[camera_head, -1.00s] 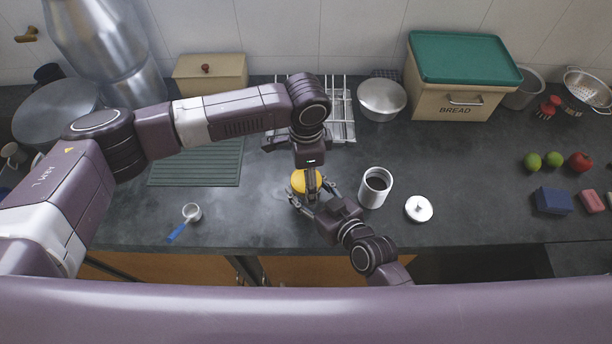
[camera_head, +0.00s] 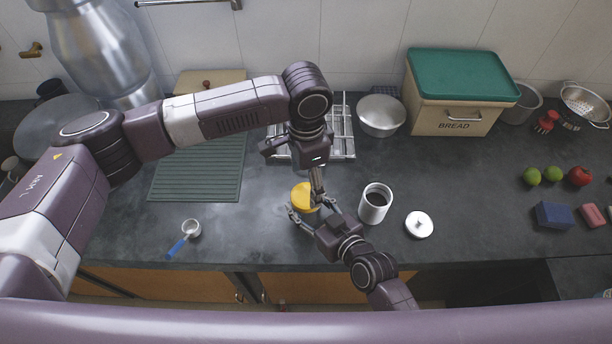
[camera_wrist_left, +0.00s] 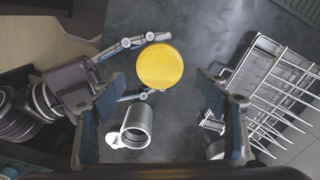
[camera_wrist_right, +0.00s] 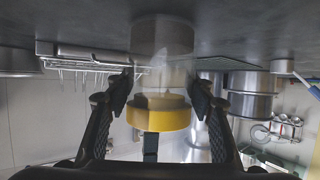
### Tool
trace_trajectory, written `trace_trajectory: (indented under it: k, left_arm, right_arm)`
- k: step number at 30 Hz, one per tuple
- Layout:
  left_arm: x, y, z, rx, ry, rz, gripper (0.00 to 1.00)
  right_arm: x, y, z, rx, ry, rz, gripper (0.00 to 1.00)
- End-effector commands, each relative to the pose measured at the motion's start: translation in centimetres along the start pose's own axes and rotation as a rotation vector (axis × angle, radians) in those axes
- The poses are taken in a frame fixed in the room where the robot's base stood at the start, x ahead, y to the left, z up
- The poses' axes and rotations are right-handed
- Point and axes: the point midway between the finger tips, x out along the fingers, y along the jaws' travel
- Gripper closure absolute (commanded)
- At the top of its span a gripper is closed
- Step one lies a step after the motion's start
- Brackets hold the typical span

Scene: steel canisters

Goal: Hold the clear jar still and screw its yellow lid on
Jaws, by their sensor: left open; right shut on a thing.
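The clear jar (camera_wrist_right: 160,60) stands on the dark counter with its yellow lid (camera_head: 303,196) sitting level on top; how far it is threaded cannot be told. In the right wrist view, which is upside down, the lid (camera_wrist_right: 158,115) lies below the jar. My right gripper (camera_head: 308,213) is shut on the clear jar, one finger on each side, clear of the lid. My left gripper (camera_head: 310,178) is open above the lid. In the left wrist view the round lid top (camera_wrist_left: 160,66) shows ahead of its spread fingers, not touching them.
A steel canister (camera_head: 375,204) with dark contents stands close right of my right gripper, its lid (camera_head: 419,224) beside it. A wire rack (camera_head: 340,130) is behind. A blue-handled scoop (camera_head: 184,240) lies left. The counter between scoop and jar is clear.

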Motion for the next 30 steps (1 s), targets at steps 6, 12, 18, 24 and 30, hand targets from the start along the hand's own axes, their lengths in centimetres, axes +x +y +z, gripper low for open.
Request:
trace_trajectory:
  k: [6, 12, 18, 24, 30]
  left_arm:
    - [-1.6, -0.1, 0.0, -0.254, 0.001, -0.001, 0.32]
    - [-2.2, 0.0, 0.0, -0.372, 0.000, -0.001, 0.32]
    - [-2.3, 0.0, 0.0, -0.386, 0.000, -0.001, 0.32]
    - [-2.1, 0.0, 0.0, -0.385, -0.001, 0.000, 0.32]
    - [0.0, 0.1, 0.1, -0.384, -0.003, 0.001, 0.32]
  right_arm:
    - [0.0, 0.0, 0.0, 0.000, 0.001, 0.000, 1.00]
    - [0.0, 0.0, 0.0, 0.000, 0.001, 0.000, 1.00]
    - [0.0, 0.0, 0.0, 0.000, 0.001, 0.000, 1.00]
    - [0.0, 0.0, 0.0, 0.000, 0.001, 0.000, 1.00]
    - [0.0, 0.0, 0.0, 0.000, 0.001, 0.000, 1.00]
